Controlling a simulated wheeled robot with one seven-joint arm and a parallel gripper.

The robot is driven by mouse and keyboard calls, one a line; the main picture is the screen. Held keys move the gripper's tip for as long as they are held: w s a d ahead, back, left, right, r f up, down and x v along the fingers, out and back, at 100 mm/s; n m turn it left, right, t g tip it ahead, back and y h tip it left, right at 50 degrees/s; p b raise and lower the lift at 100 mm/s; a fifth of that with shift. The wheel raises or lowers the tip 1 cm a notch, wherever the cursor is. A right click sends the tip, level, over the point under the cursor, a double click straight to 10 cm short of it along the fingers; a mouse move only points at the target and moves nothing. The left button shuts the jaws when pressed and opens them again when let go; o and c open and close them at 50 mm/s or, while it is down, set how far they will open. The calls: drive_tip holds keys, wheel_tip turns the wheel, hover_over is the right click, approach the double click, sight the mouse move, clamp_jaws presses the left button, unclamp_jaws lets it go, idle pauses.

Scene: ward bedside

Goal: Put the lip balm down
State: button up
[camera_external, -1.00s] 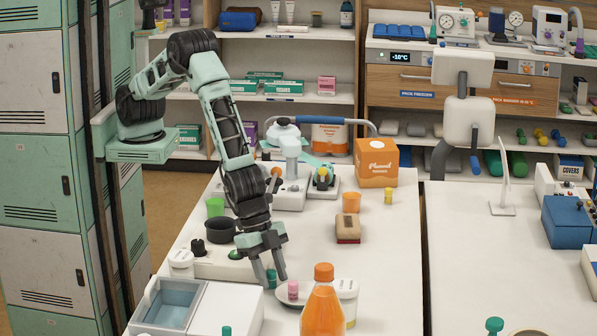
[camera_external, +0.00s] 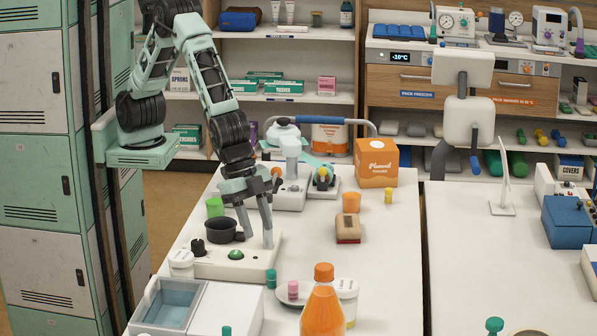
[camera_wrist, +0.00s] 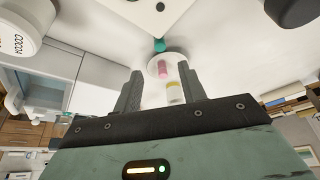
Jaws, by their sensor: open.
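A small teal cylinder, which I take to be the lip balm (camera_external: 271,278), stands upright on the white table just left of a small pale dish (camera_external: 312,285); it also shows in the wrist view (camera_wrist: 159,45). A small pink cylinder (camera_external: 293,290) stands on the dish and also shows in the wrist view (camera_wrist: 164,68). My gripper (camera_external: 257,241) is open and empty, raised above and behind the teal cylinder. In the wrist view its two fingers (camera_wrist: 158,82) are apart with nothing held between them.
A white device with a green button (camera_external: 235,254) and a dark pot (camera_external: 221,230) lies behind the teal cylinder. An orange bottle (camera_external: 322,305) and a white jar (camera_external: 347,300) stand close right. A bin box (camera_external: 222,308) is in front.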

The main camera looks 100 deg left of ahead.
drive_tip(key=w+a+r+n+y, duration=0.1)
drive_tip(key=w+a+n, duration=0.15)
drive_tip(key=a, duration=0.65)
drive_tip(key=w+a+r+n+y, duration=0.15)
drive_tip(key=w+a, duration=0.25)
drive_tip(key=a, duration=0.5)
drive_tip(key=s+a+r+n+y, duration=0.1)
drive_tip(key=s+a+n, duration=0.1)
drive_tip(key=a, duration=1)
drive_tip(key=s+a+r+n+y, duration=0.1)
drive_tip(key=s+a+r, duration=0.1)
drive_tip(key=a, duration=1)
drive_tip(key=s+a+n+g, duration=0.3)
drive_tip(key=s+a+n, duration=0.3)
drive_tip(key=s+a, duration=1.1)
drive_tip(key=shift+s+a+r+n, duration=0.25)
drive_tip(key=shift+s+n, duration=0.05)
drive_tip(key=shift+s, duration=0.85)
drive_tip(key=shift+o, duration=0.6)
drive_tip(key=s+n+h, duration=0.1)
drive_tip(key=s+n, duration=0.1)
drive_tip(key=s, duration=0.4)
drive_tip(key=shift+s+a+f+g, duration=0.25)
drive_tip(key=shift+s+a+g, duration=0.05)
drive_tip(key=shift+s+a, duration=0.15)
drive_tip(key=shift+w, duration=0.1)
